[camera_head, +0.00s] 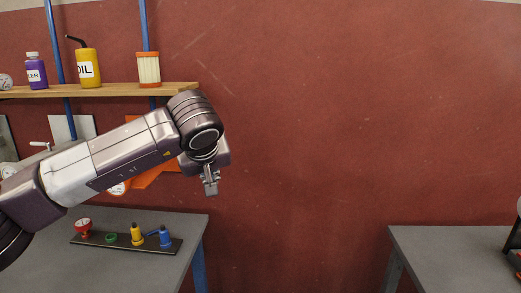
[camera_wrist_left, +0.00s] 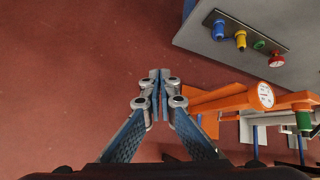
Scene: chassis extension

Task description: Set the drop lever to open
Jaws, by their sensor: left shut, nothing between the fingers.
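My left gripper (camera_head: 211,190) hangs fingers down near the middle of the head view, in front of the red wall. Its fingers are shut and empty in the left wrist view (camera_wrist_left: 160,80). An orange piece of equipment (camera_head: 150,180) is mostly hidden behind my left arm. In the wrist view the orange equipment (camera_wrist_left: 230,102) lies right of my fingers, apart from them, with a round white gauge (camera_wrist_left: 265,95) and a green part (camera_wrist_left: 304,120). I cannot tell which part is the drop lever. My right gripper is not in view.
A grey table (camera_head: 190,224) at left bears a dark strip (camera_head: 110,241) with red, green, yellow and blue fittings. A wooden shelf (camera_head: 120,91) with bottles hangs above. Another grey table (camera_head: 440,245) stands at right. The gap between the tables is clear.

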